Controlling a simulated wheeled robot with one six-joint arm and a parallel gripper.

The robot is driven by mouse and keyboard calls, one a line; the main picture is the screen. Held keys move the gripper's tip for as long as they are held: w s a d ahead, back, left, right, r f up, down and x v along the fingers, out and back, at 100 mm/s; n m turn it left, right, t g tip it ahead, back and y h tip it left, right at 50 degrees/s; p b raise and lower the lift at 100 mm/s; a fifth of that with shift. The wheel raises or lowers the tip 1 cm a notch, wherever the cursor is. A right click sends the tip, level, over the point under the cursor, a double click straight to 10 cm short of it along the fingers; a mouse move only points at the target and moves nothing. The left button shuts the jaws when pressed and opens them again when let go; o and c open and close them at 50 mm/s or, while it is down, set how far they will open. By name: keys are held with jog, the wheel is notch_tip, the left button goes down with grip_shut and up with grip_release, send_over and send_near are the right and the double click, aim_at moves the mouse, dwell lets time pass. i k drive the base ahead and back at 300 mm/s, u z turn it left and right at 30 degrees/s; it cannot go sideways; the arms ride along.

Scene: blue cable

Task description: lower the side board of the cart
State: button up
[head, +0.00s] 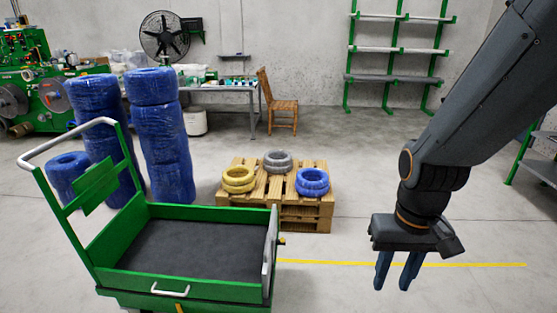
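The green cart (185,211) stands at the lower left, with a dark flat bed inside low green walls. Its side board (269,248) at the right end stands upright and shows pale grey, seen nearly edge-on. A small dark and yellow part (282,241) sticks out from the board's outer side. A white handle (170,291) is on the cart's front wall. My gripper (396,284) hangs to the right of the cart, fingers pointing down. Its two blue fingers are apart with nothing between them, and it is clear of the side board.
A wooden pallet stack (305,212) behind the cart's right end holds yellow, grey and blue coils. Tall blue wrapped rolls (158,135) stand behind the cart. A green rack (398,50) is at the back wall. Floor around the yellow line (470,265) is free.

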aim_at(154, 284)
jog(key=u, duration=1.5)
jog(key=k, duration=0.5)
jog(key=z, duration=0.75)
jog(key=i, duration=0.75)
jog(key=u, duration=1.05)
